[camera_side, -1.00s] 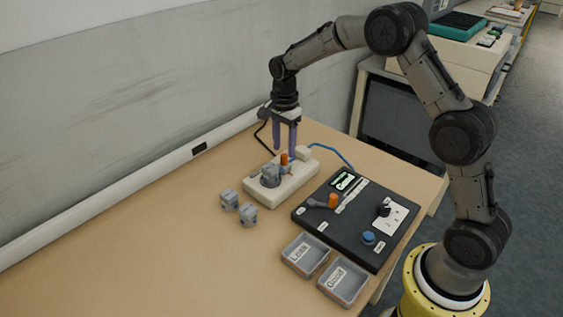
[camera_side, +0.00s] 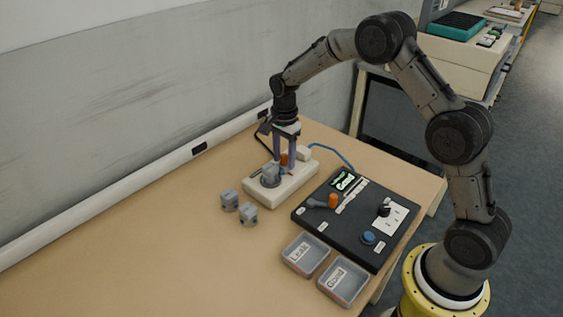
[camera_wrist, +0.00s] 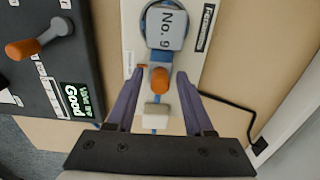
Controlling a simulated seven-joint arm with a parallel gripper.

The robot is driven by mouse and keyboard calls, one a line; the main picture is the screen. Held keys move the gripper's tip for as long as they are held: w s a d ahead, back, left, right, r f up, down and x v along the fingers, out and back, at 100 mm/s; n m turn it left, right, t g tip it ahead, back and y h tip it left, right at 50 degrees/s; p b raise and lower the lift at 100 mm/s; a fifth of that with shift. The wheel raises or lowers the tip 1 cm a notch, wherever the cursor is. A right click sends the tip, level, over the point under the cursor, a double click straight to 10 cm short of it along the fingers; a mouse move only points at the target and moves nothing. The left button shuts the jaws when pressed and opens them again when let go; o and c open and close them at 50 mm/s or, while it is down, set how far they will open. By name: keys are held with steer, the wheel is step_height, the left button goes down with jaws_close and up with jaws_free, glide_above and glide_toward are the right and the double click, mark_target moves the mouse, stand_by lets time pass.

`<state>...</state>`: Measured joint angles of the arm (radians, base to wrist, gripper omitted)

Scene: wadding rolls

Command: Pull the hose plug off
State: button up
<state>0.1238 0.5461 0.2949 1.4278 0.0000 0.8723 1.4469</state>
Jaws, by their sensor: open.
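A white block (camera_wrist: 156,112) with a blue hose (camera_side: 330,149) sits at the fixture's far end. I cannot tell for sure which piece is the hose plug. My gripper (camera_side: 284,165) points down over the fixture, open; in the wrist view its fingers (camera_wrist: 160,75) stand either side of the orange-ended piece, apparently not touching it.
A dark panel (camera_side: 318,224) with an orange-ended lever, blue button (camera_side: 368,237) and display reading "Good" (camera_wrist: 76,100) lies beside the fixture. Two labelled trays (camera_side: 304,271) stand in front. Two loose grey blocks (camera_side: 230,199) lie to the left. A black cable runs behind.

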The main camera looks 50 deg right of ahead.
steer(key=shift+c, duration=0.3)
steer(key=c, duration=0.6)
steer(key=shift+d, duration=2.45)
steer(key=shift+c, duration=0.2)
steer(key=o, duration=0.7)
steer(key=shift+r, duration=0.1)
step_height(320, 180, up, 7)
steer(key=shift+a, duration=0.1)
